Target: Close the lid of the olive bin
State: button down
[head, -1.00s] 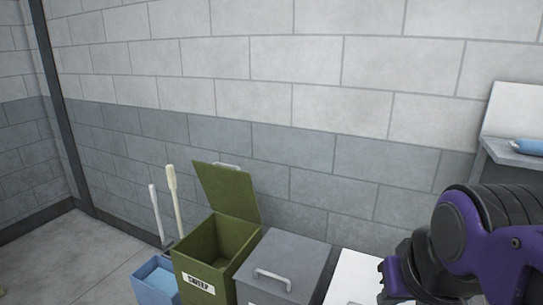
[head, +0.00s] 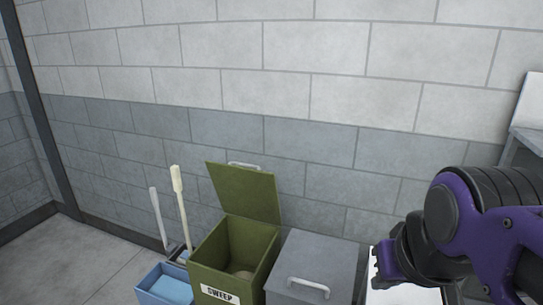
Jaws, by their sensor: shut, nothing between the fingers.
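The olive bin (head: 208,272) stands at the bottom centre of the head view, with a white label reading SWEEP on its front. Its olive lid (head: 247,193) is open, standing up and leaning back towards the wall, with a pale handle (head: 243,165) at its top edge. Something pale lies inside the bin. My gripper (head: 380,264) is at the lower right, apart from the bin and to the right of the grey bin. It is shut and holds nothing; its fingertips are small and partly hidden by my wrist.
A grey bin (head: 318,258) with a closed lid and pale handle stands between the olive bin and my gripper. A blue container (head: 166,285) and upright handles (head: 180,205) stand left of the olive bin. A block wall (head: 300,75) is behind. A grey bench (head: 527,140) is at right.

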aim_at(247, 192)
jog(key=i+j, duration=0.1)
jog(key=j, duration=0.3)
jog(key=i+j, duration=0.1)
jog(key=j, duration=0.35)
jog(key=i+j, duration=0.1)
jog(key=j, duration=0.3)
jog(key=i+j, duration=0.15)
jog(key=j, duration=0.3)
jog(key=z, duration=0.05)
